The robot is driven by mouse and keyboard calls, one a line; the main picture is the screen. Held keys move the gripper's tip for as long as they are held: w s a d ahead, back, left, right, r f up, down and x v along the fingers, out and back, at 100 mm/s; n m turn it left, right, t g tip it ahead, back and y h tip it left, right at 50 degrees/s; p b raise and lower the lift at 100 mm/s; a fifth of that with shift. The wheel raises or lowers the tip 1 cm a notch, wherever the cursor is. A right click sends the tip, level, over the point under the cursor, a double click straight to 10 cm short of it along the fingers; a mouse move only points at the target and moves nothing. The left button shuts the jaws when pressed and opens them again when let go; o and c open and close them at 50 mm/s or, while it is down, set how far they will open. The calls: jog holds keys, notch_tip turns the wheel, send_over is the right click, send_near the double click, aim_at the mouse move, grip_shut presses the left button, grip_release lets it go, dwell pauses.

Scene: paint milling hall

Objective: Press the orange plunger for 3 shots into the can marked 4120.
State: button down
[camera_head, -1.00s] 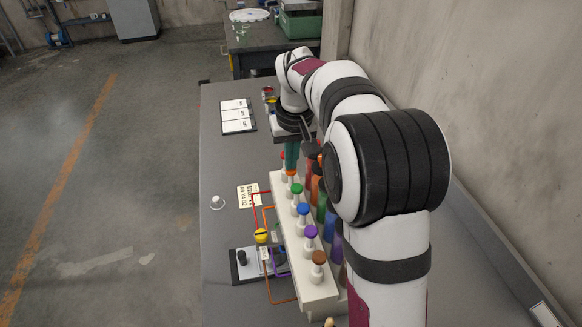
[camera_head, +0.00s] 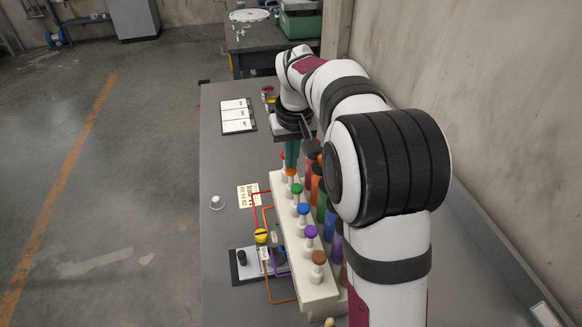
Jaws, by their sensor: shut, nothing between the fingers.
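The orange plunger (camera_head: 290,172) is second from the far end of a row of coloured plungers on a white dispenser block (camera_head: 312,285). My gripper (camera_head: 291,165) points down with its teal fingers shut and empty, directly over the orange plunger. The fingertips look very close to its cap; I cannot tell whether they touch. The red plunger (camera_head: 283,155) is just beyond, partly hidden by the fingers. I cannot read any can marked 4120 in this view.
Green (camera_head: 296,189), blue (camera_head: 303,208), purple (camera_head: 311,231) and brown (camera_head: 318,257) plungers stand nearer. Coloured tubes run left to a yellow-topped fixture (camera_head: 261,236). A label card (camera_head: 247,196) and white knob (camera_head: 217,202) lie left. The wall is close on the right.

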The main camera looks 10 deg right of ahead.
jog(key=shift+f, duration=1.2)
jog(key=shift+r, duration=1.75)
jog(key=shift+f, duration=0.15)
jog(key=shift+f, duration=1.6)
jog(key=shift+r, duration=1.75)
